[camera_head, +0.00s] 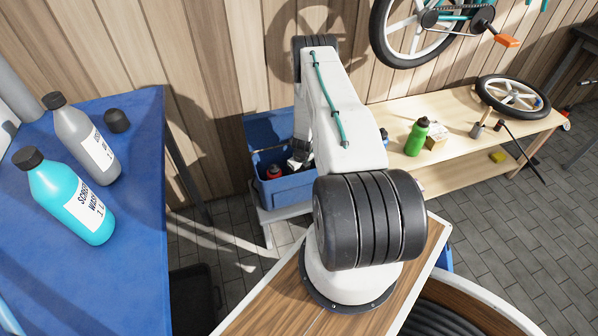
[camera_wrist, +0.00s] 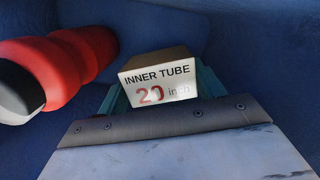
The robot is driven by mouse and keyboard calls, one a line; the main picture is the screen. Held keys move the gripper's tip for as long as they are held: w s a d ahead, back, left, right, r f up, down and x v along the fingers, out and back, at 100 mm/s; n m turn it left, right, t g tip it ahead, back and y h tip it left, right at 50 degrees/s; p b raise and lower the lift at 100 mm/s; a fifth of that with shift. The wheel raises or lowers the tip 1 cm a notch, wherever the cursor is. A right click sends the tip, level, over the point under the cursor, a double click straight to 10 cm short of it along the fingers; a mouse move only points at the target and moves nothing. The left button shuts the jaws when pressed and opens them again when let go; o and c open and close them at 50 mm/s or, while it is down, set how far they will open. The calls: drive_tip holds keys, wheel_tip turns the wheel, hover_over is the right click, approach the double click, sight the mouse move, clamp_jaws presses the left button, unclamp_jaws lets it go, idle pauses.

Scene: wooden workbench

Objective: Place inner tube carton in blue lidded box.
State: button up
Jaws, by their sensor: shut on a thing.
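Blue walls of the box surround both in that view. In the head view the blue lidded box (camera_head: 289,191) stands with its lid raised, and my gripper (camera_head: 298,161) reaches down into it. The carton is hidden by my arm there. Whether the carton touches the box floor I cannot tell.
A red bottle with a dark cap (camera_wrist: 65,70) lies in the box left of the carton; its red part shows in the head view (camera_head: 273,172). A wooden bench (camera_head: 470,115) at right holds a green bottle (camera_head: 416,137) and a wheel (camera_head: 512,94). A blue table (camera_head: 130,150) stands left.

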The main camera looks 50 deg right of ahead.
drive_tip(key=shift+f, duration=0.4)
drive_tip(key=o, duration=1.2)
drive_tip(key=shift+c, duration=0.2)
drive_tip(key=shift+r, duration=0.15)
